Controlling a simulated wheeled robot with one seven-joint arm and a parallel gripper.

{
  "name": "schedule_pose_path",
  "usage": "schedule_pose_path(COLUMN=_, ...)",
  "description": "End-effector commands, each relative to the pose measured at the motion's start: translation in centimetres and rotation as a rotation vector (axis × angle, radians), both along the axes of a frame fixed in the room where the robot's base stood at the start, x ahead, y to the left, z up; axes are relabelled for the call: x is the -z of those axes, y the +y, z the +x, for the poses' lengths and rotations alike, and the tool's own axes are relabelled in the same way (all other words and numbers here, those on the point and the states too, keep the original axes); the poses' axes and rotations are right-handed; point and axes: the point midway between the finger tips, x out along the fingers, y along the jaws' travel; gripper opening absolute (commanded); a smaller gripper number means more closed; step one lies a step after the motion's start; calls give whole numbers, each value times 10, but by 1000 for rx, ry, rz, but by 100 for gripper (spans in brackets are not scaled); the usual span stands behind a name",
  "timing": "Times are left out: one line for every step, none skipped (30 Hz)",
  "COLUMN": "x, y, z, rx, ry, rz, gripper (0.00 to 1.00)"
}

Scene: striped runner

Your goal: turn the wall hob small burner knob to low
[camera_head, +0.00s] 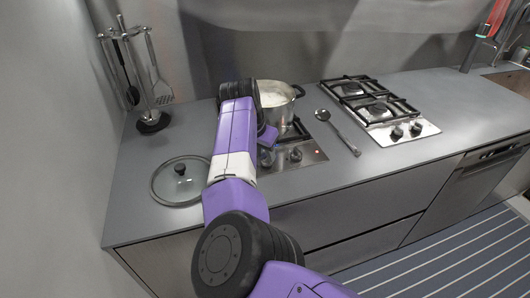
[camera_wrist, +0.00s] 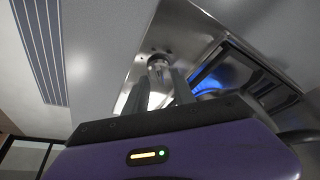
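The left hob (camera_head: 312,151), nearer the side wall, is a steel plate with a pot (camera_head: 280,108) on its burner. It has two knobs on its front part; one (camera_head: 295,154) shows clearly, and the other (camera_head: 267,158) is partly behind my arm. A small red light glows beside them. In the wrist view a round metal knob (camera_wrist: 158,64) stands on the steel plate, just beyond the fingertips. My gripper (camera_wrist: 160,82) is open, its two dark fingers apart on either side of the line to the knob. Whether they touch it I cannot tell. My arm hides the gripper in the head view.
A glass lid (camera_head: 168,186) lies left of my arm, with a utensil stand (camera_head: 152,122) behind it. A spoon (camera_head: 340,134) lies right of the hob, before a second hob (camera_head: 418,137). A blue glow (camera_wrist: 208,88) shows by the pot. The counter's front strip is clear.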

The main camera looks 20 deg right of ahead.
Motion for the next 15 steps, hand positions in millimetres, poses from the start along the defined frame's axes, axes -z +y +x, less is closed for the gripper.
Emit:
schedule_pose_path(x=3, y=-1, z=0, rx=0, ry=2, rz=1, gripper=31)
schedule_pose_path(x=5, y=-1, z=1, rx=0, ry=2, rz=1, gripper=31)
schedule_pose_path(x=6, y=-2, z=1, rx=0, ry=1, rz=1, gripper=31)
schedule_pose_path(x=6, y=-2, z=1, rx=0, ry=1, rz=1, gripper=31)
schedule_pose_path(x=7, y=-2, z=2, rx=0, ry=0, rz=0, gripper=31)
schedule_pose_path(x=7, y=-2, z=2, rx=0, ry=0, rz=0, gripper=31)
schedule_pose_path(x=7, y=-2, z=2, rx=0, ry=-1, rz=1, gripper=31)
schedule_pose_path(x=7, y=-2, z=2, rx=0, ry=-1, rz=1, gripper=31)
schedule_pose_path(x=7, y=-2, z=2, rx=0, ry=-1, rz=1, gripper=31)
schedule_pose_path(x=7, y=-2, z=2, rx=0, ry=-1, rz=1, gripper=31)
schedule_pose_path(x=7, y=-2, z=2, rx=0, ry=-1, rz=1, gripper=31)
schedule_pose_path(x=7, y=-2, z=2, rx=0, ry=-1, rz=1, gripper=23)
schedule_pose_path(x=7, y=-2, z=2, rx=0, ry=-1, rz=1, gripper=17)
schedule_pose_path(x=7, y=-2, z=2, rx=0, ry=-1, rz=1, gripper=11)
schedule_pose_path(x=7, y=-2, z=2, rx=0, ry=-1, rz=1, gripper=3)
